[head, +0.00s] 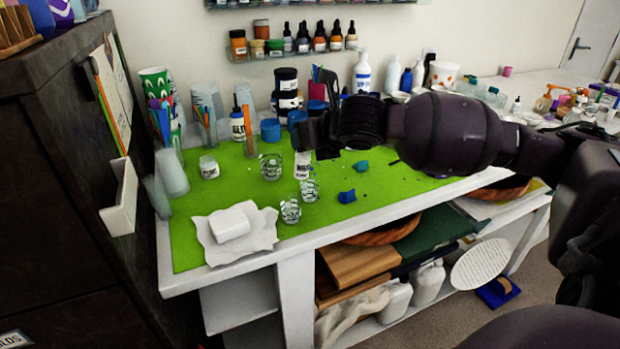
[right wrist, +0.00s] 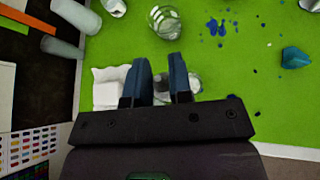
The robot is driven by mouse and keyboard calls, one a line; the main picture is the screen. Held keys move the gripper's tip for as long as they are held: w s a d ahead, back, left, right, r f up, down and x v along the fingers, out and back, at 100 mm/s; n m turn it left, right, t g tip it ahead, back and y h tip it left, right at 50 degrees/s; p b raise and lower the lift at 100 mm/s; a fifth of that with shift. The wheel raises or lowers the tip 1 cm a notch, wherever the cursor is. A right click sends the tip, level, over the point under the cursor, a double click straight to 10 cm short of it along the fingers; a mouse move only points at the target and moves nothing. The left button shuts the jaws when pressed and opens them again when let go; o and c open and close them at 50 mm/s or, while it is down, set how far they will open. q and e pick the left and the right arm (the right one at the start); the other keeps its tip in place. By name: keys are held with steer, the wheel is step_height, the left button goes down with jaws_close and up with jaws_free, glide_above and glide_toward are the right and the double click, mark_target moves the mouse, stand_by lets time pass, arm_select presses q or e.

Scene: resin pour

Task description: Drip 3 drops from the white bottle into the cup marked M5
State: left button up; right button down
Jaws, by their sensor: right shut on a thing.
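My right gripper (head: 312,135) is above the green mat (head: 380,186), shut on the white bottle (head: 303,166), which hangs below it with a dark-lettered label. I cannot tell the bottle's tilt. In the right wrist view the fingers (right wrist: 160,62) point over the mat; the bottle is hard to make out there. Clear cups with dark markings stand on the mat: one left of the bottle (head: 271,167), one just below it in the picture (head: 309,191), and one at the front (head: 291,211). I cannot read which is M5. My left gripper is out of view.
A white block (head: 231,224) lies on a white cloth (head: 262,238) at the front left. Blue pieces (head: 347,197) and dark spots lie right of the cups. A small white jar (head: 208,167) and tall cups (head: 171,172) stand left. Jars and bottles line the back.

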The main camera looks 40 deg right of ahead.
steer(key=shift+a+f+n+h, duration=0.15)
steer(key=shift+a+n+h, duration=0.05)
steer(key=shift+n+h, duration=0.1)
steer(key=shift+t, duration=0.3)
steer(key=shift+r, duration=0.45)
steer(key=shift+s+r+p, duration=0.1)
steer(key=shift+r+p, duration=0.45)
steer(key=shift+r, duration=0.2)
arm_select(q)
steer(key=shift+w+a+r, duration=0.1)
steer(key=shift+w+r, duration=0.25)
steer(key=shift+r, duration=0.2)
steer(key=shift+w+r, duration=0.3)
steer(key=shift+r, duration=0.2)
arm_select(e)
steer(key=shift+f, duration=0.1)
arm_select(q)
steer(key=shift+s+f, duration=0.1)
